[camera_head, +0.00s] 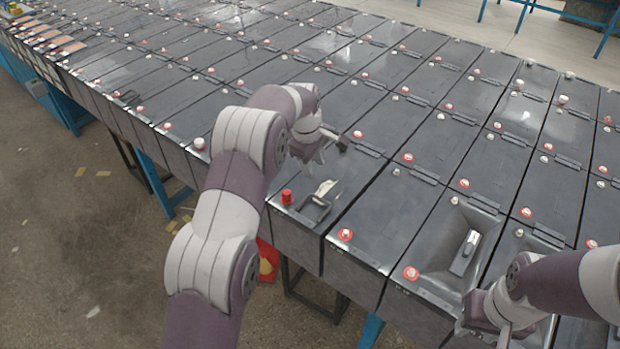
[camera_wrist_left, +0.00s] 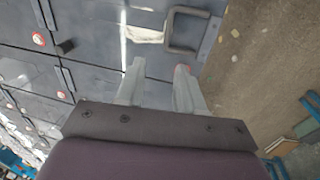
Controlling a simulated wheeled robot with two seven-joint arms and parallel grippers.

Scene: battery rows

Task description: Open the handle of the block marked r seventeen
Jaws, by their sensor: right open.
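No marking r seventeen can be read in either view. A dark U-shaped handle (camera_head: 316,209) sits on the front end of a dark grey block (camera_head: 345,168), with a red cap (camera_head: 287,197) to its left. The handle also shows at the top of the left wrist view (camera_wrist_left: 187,30). My left gripper (camera_head: 308,160) is above this block, behind the handle in the head view. Its two pale fingers (camera_wrist_left: 159,85) are apart with nothing between them, short of the handle. My right gripper (camera_head: 500,328) is low at the right, open, partly hidden by its arm.
Long rows of similar dark blocks with red and white caps fill the table. One block (camera_head: 435,262) near my right gripper has a sunken recess with a small grey latch (camera_head: 467,252). Open floor (camera_head: 80,240) lies at the left.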

